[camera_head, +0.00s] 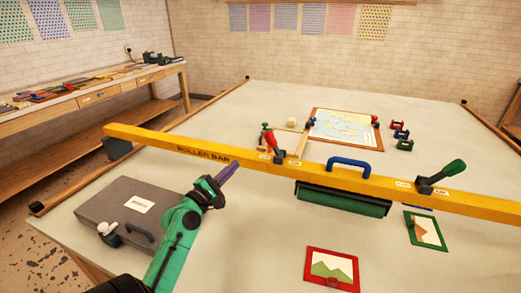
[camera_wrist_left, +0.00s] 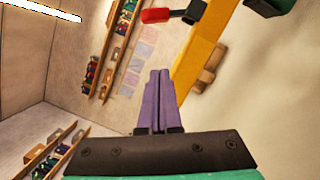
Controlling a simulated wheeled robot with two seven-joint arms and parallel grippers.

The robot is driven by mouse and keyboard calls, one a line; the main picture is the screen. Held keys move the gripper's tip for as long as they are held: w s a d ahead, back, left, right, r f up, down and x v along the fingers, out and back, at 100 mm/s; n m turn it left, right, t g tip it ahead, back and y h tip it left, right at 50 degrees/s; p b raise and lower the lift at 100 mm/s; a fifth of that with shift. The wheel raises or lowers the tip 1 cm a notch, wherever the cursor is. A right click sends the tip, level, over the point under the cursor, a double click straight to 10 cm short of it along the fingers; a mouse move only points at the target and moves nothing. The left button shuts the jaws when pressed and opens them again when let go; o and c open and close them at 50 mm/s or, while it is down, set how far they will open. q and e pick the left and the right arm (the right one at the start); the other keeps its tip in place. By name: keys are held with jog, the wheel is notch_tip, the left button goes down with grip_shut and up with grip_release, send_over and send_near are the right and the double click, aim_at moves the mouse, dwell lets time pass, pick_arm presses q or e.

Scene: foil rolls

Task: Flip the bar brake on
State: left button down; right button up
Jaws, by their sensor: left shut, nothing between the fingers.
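The yellow roller bar (camera_head: 340,178) spans the table. On its left part stands a lever with a red handle (camera_head: 270,139), the likely bar brake, tilted up to the left. It also shows in the left wrist view as a red-tipped dark lever (camera_wrist_left: 157,15) beside the yellow bar (camera_wrist_left: 203,48). A second lever with a green handle (camera_head: 455,168) stands on the bar's right part. My left gripper (camera_head: 228,172) has purple fingers, shut and empty, in front of the bar and left of the red lever. Its fingers (camera_wrist_left: 157,80) point toward the bar, apart from the lever. My right gripper is out of view.
A blue handle (camera_head: 348,165) and a green roller (camera_head: 345,200) are at the bar's middle. A grey case (camera_head: 115,205) lies at the left. A red-framed picture (camera_head: 332,270) and a green-framed one (camera_head: 425,230) lie in front. Table space near the gripper is clear.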

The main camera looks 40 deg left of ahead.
aim_at(250, 159)
pick_arm(q)
jog(key=w+p, duration=0.1)
jog(key=w, duration=0.2)
jog(key=w+r+p, duration=0.1)
jog(key=w, duration=0.2)
jog(key=w+a+p, duration=0.1)
jog(key=w, duration=0.2)
jog(key=shift+w+a+r, duration=0.1)
jog(key=shift+w+r, duration=0.2)
jog(key=d+r+p, duration=0.1)
jog(key=w+d+p, duration=0.1)
jog(key=p, duration=0.1)
jog(key=shift+w+d+r, duration=0.2)
jog(key=shift+d+r, duration=0.2)
jog(key=shift+d, duration=0.3)
jog(key=shift+a+f, duration=0.1)
jog(key=shift+w, duration=0.1)
